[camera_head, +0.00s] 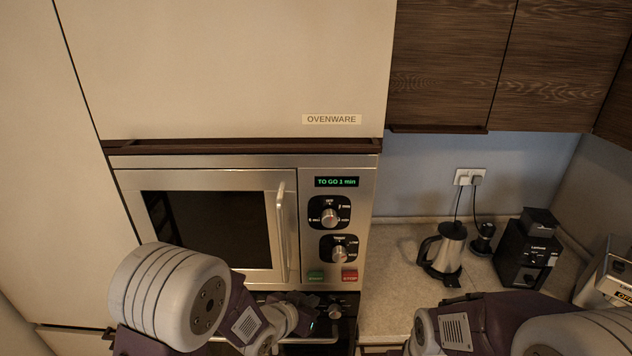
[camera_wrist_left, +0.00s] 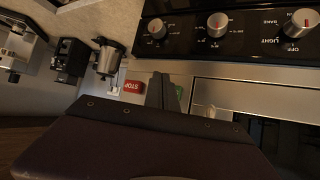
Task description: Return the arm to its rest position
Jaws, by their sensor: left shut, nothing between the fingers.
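My left arm comes in from the lower left in the head view. Its dark gripper (camera_head: 308,308) is in front of the panel just below the microwave (camera_head: 368,190), near the lower oven's knobs. In the left wrist view the gripper (camera_wrist_left: 162,88) shows as a narrow dark shape with nothing held; it is shut. The red STOP button (camera_wrist_left: 132,86) shows beside it, and the green button (camera_wrist_left: 179,92) is partly hidden behind it. Links of my right arm show at the lower right of the head view; the right gripper is out of sight.
The microwave door is closed, with a vertical handle (camera_head: 281,230); its display (camera_head: 336,182) reads "TO GO 1 min". Oven knobs (camera_wrist_left: 217,24) lie close to the left gripper. A kettle (camera_head: 446,248) and a black coffee machine (camera_head: 524,255) stand on the counter (camera_head: 392,300) at right.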

